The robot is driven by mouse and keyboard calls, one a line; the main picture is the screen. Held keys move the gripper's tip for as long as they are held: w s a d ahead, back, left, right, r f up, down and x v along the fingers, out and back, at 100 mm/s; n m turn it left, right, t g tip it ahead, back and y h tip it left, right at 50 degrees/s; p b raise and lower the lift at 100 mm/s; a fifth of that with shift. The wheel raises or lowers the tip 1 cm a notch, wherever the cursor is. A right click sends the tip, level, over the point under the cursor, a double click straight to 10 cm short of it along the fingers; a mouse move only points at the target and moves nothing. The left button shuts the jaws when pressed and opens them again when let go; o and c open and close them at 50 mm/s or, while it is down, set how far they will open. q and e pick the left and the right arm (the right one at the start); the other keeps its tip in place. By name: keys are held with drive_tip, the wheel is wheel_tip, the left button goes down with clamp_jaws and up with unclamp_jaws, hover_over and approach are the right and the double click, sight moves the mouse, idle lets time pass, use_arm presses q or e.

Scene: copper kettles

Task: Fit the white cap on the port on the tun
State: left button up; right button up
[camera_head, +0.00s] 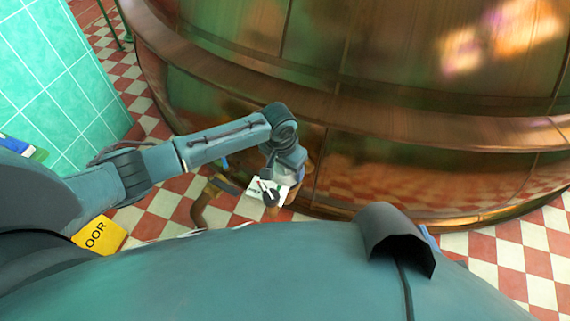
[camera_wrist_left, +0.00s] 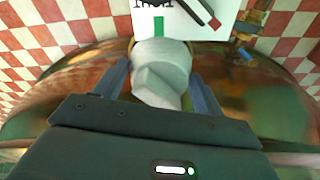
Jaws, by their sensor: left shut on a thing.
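The tun is the large copper vessel (camera_head: 400,165) filling the upper right of the head view. Its curved copper side also shows in the left wrist view (camera_wrist_left: 255,100). My left gripper (camera_head: 292,184) is low against the tun's side in the head view. In the left wrist view the two blue fingers of this gripper (camera_wrist_left: 160,88) are shut on the white cap (camera_wrist_left: 160,75). A brownish rim shows just behind the cap's far end; I cannot tell whether it is the port or whether the cap touches it. My right gripper is not in view.
A white sign with dark lettering (camera_head: 257,187) is beside the gripper, and appears in the left wrist view (camera_wrist_left: 180,28). A brown pipe (camera_head: 203,205) rises left of it. A yellow sign (camera_head: 99,235) lies lower left. Teal tiled wall (camera_head: 60,85) stands left; checkered floor is open at right.

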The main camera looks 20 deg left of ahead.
use_arm(q)
drive_tip(key=shift+f, duration=0.35)
drive_tip(key=o, duration=1)
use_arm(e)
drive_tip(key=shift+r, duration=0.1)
use_arm(q)
drive_tip(key=shift+r, duration=0.3)
drive_tip(key=r+p, duration=0.1)
drive_tip(key=r, duration=0.2)
drive_tip(key=r+p, duration=0.1)
drive_tip(key=r, duration=0.2)
drive_tip(key=s+r+p, duration=0.1)
drive_tip(key=r, duration=0.1)
drive_tip(key=shift+a+r, duration=0.15)
drive_tip(key=shift+r, duration=0.25)
drive_tip(key=r, duration=0.2)
drive_tip(key=r+p, duration=0.1)
drive_tip(key=shift+s+a+r, duration=0.1)
drive_tip(key=shift+s+r, duration=0.15)
drive_tip(key=shift+r, duration=0.05)
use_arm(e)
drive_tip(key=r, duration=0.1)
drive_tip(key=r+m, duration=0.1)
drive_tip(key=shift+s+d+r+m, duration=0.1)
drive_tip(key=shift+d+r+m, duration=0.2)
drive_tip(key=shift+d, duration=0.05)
